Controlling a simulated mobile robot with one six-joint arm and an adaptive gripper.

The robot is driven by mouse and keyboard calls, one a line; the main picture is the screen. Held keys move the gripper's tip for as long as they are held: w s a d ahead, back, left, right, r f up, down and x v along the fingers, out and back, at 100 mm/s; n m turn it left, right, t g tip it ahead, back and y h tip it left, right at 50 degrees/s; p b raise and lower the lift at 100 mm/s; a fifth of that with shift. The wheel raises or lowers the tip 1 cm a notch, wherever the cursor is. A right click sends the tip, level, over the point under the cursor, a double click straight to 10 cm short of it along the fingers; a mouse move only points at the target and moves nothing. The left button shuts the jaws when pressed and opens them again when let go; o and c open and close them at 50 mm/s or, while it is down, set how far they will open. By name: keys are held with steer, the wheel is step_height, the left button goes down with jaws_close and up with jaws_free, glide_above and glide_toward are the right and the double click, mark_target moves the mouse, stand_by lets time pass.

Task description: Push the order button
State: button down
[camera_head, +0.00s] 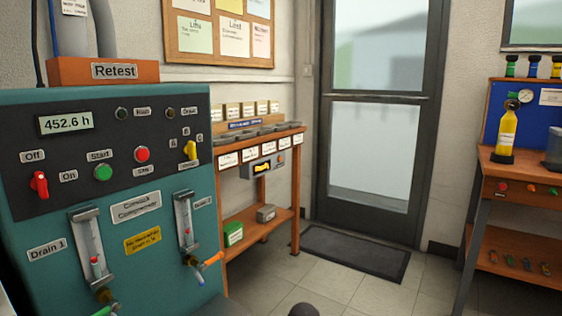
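No button that I can clearly read as "order" shows. A grey box (263,167) is mounted at the front of the wooden bench, with a yellow and black display and a small orange-red spot (281,160) at its right end, perhaps a button. The teal test machine (125,215) at left has a green button (103,173) by the label "Start" and a red button (142,154) to its right. My gripper is not recognisable in view. A dark rounded shape at the bottom edge is too little shown to identify.
The wooden bench (263,142) carries several trays and labels, with a green box (233,233) on its lower shelf. A dark mat (352,252) lies before the glazed door. A second bench (517,172) stands at right with a yellow bottle (507,131). The tiled floor between is clear.

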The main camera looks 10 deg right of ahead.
steer(key=shift+r, duration=0.1)
stand_by(0.7)
step_height(320, 180, up, 15)
steer(key=p, duration=1.5)
steer(key=shift+r+p, duration=0.2)
steer(key=shift+p, duration=0.1)
steer(key=shift+w, duration=0.1)
